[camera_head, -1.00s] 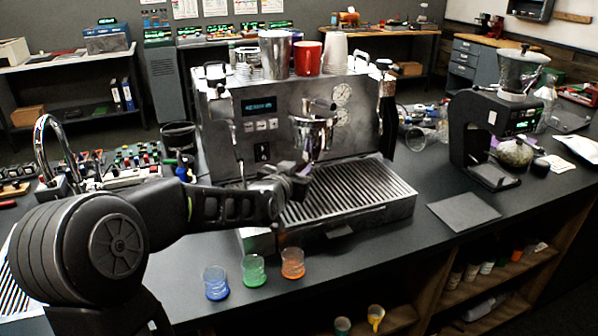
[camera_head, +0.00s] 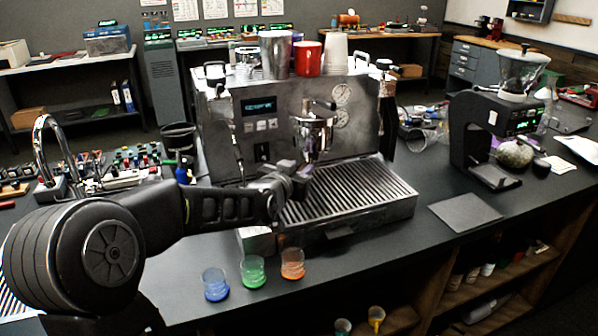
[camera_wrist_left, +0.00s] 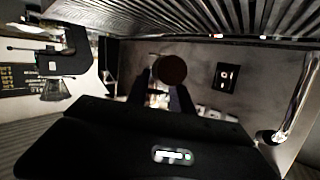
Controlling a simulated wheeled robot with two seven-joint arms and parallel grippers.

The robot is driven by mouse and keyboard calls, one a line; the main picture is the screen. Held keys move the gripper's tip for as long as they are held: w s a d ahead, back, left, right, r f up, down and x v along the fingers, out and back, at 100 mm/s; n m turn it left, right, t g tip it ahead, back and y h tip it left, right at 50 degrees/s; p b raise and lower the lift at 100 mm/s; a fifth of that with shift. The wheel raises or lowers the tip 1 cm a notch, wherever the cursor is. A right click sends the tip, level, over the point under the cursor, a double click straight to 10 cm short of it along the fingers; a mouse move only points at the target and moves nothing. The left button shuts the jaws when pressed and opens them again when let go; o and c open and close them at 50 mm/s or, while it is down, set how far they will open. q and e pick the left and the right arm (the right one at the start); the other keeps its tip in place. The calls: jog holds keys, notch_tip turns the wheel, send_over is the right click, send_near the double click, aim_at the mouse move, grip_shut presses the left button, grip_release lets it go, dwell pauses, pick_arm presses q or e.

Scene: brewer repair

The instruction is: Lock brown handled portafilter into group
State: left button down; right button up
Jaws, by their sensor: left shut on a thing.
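The espresso machine (camera_head: 215,150) stands on the counter, with its chromed group (camera_head: 314,138) at the middle of the front. My left gripper (camera_head: 299,176) is just below and in front of the group, shut on the brown handled portafilter. In the left wrist view the round brown end of the portafilter handle (camera_wrist_left: 172,70) shows between the fingertips of my left gripper (camera_wrist_left: 166,92). In the head view the gripper hides the handle, and I cannot tell how the portafilter sits in the group. My right gripper is not in view.
The slatted drip tray (camera_head: 350,194) lies below the group. Blue (camera_head: 215,284), green (camera_head: 253,271) and orange (camera_head: 292,263) cups stand at the counter's front edge. A grinder (camera_head: 480,140) stands to the right, with a dark mat (camera_head: 465,212) before it.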

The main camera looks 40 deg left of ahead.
pick_arm(q)
jog(key=shift+r+b, duration=0.1)
jog(key=shift+b, duration=0.5)
dwell(1.1)
jog(key=shift+r, duration=1.55)
dwell(4.7)
